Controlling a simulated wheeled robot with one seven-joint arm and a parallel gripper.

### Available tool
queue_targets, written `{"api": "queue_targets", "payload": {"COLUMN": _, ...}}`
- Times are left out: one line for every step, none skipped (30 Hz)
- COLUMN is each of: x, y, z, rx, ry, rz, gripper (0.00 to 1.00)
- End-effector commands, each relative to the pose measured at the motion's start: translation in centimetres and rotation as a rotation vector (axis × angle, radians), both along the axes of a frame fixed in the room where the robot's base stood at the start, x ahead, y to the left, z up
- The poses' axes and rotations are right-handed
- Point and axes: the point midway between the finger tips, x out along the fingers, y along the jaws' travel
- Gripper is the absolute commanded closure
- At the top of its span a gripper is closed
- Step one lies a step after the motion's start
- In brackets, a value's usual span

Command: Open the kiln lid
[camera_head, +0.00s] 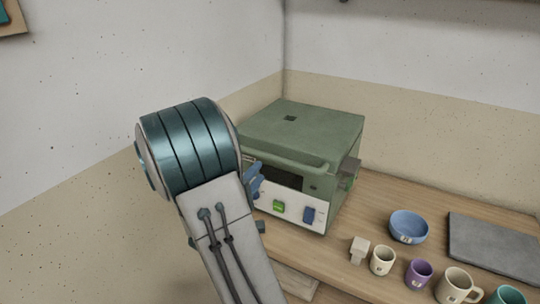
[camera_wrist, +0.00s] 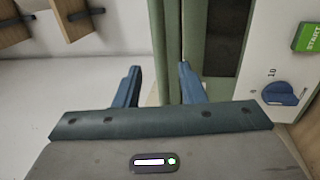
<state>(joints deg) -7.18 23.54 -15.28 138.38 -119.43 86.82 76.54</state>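The kiln (camera_head: 290,190) is a green box with a pale front panel, standing on the wooden counter near the corner. Its green lid (camera_head: 310,122) is flat on top and looks shut. A green handle bar (camera_head: 292,159) runs along the lid's front edge. My gripper (camera_head: 256,178) is at the left part of the kiln's front, partly hidden by my arm in the head view. In the wrist view my gripper (camera_wrist: 160,70) has its blue fingers apart, with the green bar (camera_wrist: 157,35) seen between them. I cannot tell whether either finger touches it.
The front panel has a green START button (camera_head: 278,206) and a blue dial (camera_wrist: 283,93). To the right are a small pale block (camera_head: 359,250), a blue bowl (camera_head: 408,227), several mugs (camera_head: 419,273) and a grey slab (camera_head: 497,247). The wall is close behind the kiln.

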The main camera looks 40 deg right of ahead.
Motion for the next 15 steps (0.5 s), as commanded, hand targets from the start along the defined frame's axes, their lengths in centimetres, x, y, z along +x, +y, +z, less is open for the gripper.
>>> {"api": "queue_targets", "payload": {"x": 0.3, "y": -1.2, "z": 0.5, "rx": 0.0, "ry": 0.0, "rz": -0.006, "gripper": 0.63}}
{"api": "queue_targets", "payload": {"x": 0.6, "y": -1.7, "z": 0.6, "rx": 0.0, "ry": 0.0, "rz": -0.005, "gripper": 0.63}}
{"api": "queue_targets", "payload": {"x": 0.9, "y": -2.5, "z": 0.8, "rx": 0.0, "ry": 0.001, "rz": -0.005, "gripper": 0.63}}
{"api": "queue_targets", "payload": {"x": 1.1, "y": -3.1, "z": 0.9, "rx": 0.001, "ry": 0.001, "rz": -0.005, "gripper": 0.63}}
{"api": "queue_targets", "payload": {"x": 1.4, "y": -3.6, "z": 1.0, "rx": 0.0, "ry": 0.0, "rz": -0.005, "gripper": 0.63}}
{"api": "queue_targets", "payload": {"x": 1.6, "y": -4.3, "z": 1.1, "rx": 0.0, "ry": 0.0, "rz": -0.005, "gripper": 0.63}}
{"api": "queue_targets", "payload": {"x": 1.8, "y": -4.7, "z": 1.2, "rx": 0.001, "ry": -0.001, "rz": -0.005, "gripper": 0.63}}
{"api": "queue_targets", "payload": {"x": 2.0, "y": -5.1, "z": 1.3, "rx": 0.001, "ry": 0.0, "rz": -0.004, "gripper": 0.63}}
{"api": "queue_targets", "payload": {"x": 2.2, "y": -5.6, "z": 1.4, "rx": 0.0, "ry": 0.0, "rz": -0.003, "gripper": 0.63}}
{"api": "queue_targets", "payload": {"x": 2.4, "y": -6.0, "z": 1.4, "rx": 0.0, "ry": 0.0, "rz": -0.004, "gripper": 0.63}}
{"api": "queue_targets", "payload": {"x": 2.5, "y": -6.3, "z": 1.5, "rx": 0.001, "ry": 0.0, "rz": -0.004, "gripper": 0.63}}
{"api": "queue_targets", "payload": {"x": 2.7, "y": -6.6, "z": 1.5, "rx": 0.001, "ry": 0.0, "rz": -0.003, "gripper": 0.63}}
{"api": "queue_targets", "payload": {"x": 2.8, "y": -6.8, "z": 1.5, "rx": 0.001, "ry": 0.0, "rz": -0.002, "gripper": 0.63}}
{"api": "queue_targets", "payload": {"x": 2.8, "y": -6.9, "z": 1.6, "rx": 0.001, "ry": 0.0, "rz": -0.002, "gripper": 0.63}}
{"api": "queue_targets", "payload": {"x": 2.9, "y": -7.1, "z": 1.6, "rx": 0.001, "ry": 0.001, "rz": -0.002, "gripper": 0.63}}
